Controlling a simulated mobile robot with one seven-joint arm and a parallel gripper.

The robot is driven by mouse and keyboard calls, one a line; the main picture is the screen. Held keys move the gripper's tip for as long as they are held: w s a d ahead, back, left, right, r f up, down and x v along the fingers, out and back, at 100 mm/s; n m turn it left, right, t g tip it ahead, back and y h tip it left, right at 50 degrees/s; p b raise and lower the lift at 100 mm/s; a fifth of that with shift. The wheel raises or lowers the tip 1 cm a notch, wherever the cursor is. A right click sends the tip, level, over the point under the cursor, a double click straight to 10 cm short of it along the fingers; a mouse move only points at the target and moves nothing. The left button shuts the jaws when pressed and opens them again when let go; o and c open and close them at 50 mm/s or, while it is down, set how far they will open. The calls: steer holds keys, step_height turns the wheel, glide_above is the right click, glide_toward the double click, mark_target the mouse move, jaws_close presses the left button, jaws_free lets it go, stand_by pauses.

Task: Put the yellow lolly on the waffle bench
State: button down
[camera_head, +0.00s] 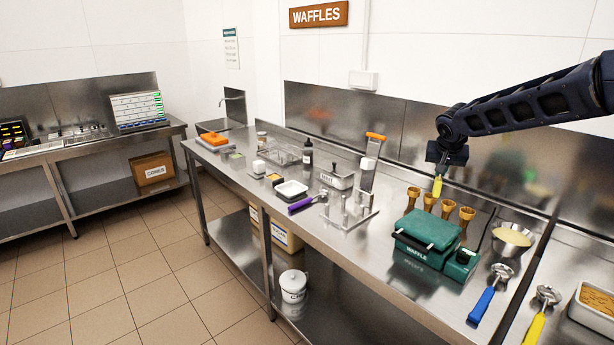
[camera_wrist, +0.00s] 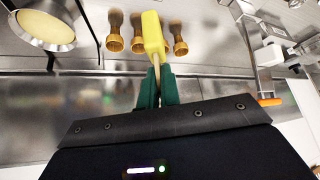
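The yellow lolly (camera_head: 437,187) hangs below my gripper (camera_head: 441,172) in the head view, over the back part of the steel waffle bench (camera_head: 375,255), beside the cones. In the wrist view the green fingers of my gripper (camera_wrist: 156,82) are shut on the stick of the yellow lolly (camera_wrist: 153,34). Its yellow body points away from the fingers. The lolly seems to be above the bench top; the exact gap is hard to tell. The waffle bench lies under the WAFFLES sign (camera_head: 319,15).
Several waffle cones (camera_head: 447,210) stand just below and beside the lolly. A green waffle maker (camera_head: 427,237) is in front of them, and a batter bowl (camera_head: 511,238) is to the right. A clear stand (camera_head: 352,213) is left of the waffle maker. Bare steel shows in front of it.

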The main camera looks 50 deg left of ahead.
steer(key=s+a+r+n+g+y, duration=0.1)
steer(key=s+a+n, duration=0.1)
steer(key=s+a, duration=0.5)
steer(key=s+a+n+y, duration=0.1)
steer(key=s+a, duration=0.4)
steer(key=s, duration=0.5)
steer(key=f, duration=1.9)
steer(key=shift+d+f, duration=0.15)
steer(key=shift+d, duration=0.05)
steer(key=c, duration=1.6)
jaws_free()
steer(key=shift+f, duration=0.1)
steer(key=shift+r, duration=0.3)
steer(key=v, duration=1.1)
steer(key=shift+s+r, duration=0.1)
steer(key=shift+r, duration=0.3)
